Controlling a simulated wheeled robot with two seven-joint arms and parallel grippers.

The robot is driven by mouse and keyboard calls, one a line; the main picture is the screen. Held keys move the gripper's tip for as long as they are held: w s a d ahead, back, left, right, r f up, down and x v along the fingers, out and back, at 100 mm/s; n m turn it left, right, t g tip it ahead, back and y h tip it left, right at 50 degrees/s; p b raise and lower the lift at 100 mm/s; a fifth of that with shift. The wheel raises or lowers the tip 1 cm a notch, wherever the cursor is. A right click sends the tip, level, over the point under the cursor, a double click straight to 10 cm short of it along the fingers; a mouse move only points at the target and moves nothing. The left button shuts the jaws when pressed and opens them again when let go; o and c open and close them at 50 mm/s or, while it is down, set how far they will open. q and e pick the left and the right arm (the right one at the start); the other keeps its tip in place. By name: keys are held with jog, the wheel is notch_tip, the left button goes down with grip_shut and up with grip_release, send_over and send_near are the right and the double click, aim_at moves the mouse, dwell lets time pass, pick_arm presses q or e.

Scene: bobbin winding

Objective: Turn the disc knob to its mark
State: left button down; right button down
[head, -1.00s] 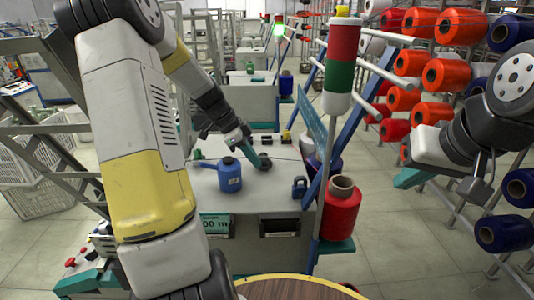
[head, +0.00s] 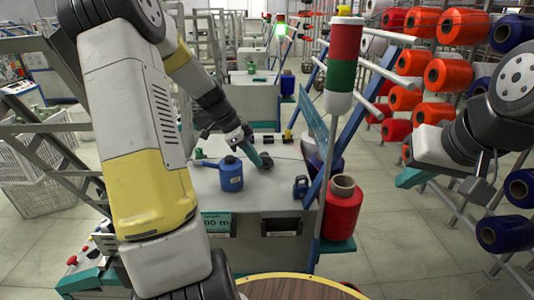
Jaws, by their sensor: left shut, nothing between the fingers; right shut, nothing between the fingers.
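The disc knob (head: 266,160) is a small dark round part on top of the grey machine table (head: 285,180). My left gripper (head: 257,162) has teal fingers, points down and is shut with nothing held. Its fingertips are at the left side of the knob; I cannot tell whether they touch it. The knob's mark is too small to make out. My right gripper (head: 412,177) is shut and empty, in the air at the right, away from the table.
A blue oil can (head: 229,174) stands just left of the knob, and a blue padlock-shaped part (head: 300,187) lies to the right. A red-green signal post (head: 341,75) and a red bobbin (head: 343,205) stand at the table's right. A yarn rack (head: 462,75) fills the right side.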

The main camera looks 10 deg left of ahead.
pick_arm(q)
jog(key=shift+s+d+f, duration=0.25)
jog(key=shift+s+f, duration=0.05)
jog(key=shift+f, duration=0.4)
jog(key=w+v, duration=0.1)
jog(key=v, duration=0.7)
jog(key=s+d+r+n+t+y, duration=0.1)
jog(key=s+d+r+n, duration=0.2)
jog(key=s, duration=0.4)
jog(key=s+d+r+n+t+y, duration=0.1)
jog(key=s+d+r+n+t, duration=0.1)
jog(key=s+n, duration=0.4)
jog(key=s+d+r+n+t+y, duration=0.1)
jog(key=s+d+r+n, duration=0.3)
jog(key=s, duration=0.5)
jog(key=shift+d+r+n+y, duration=0.3)
jog(key=shift+d+r+n, duration=0.1)
jog(key=shift+d+n, duration=0.15)
jog(key=shift+s+a, duration=0.1)
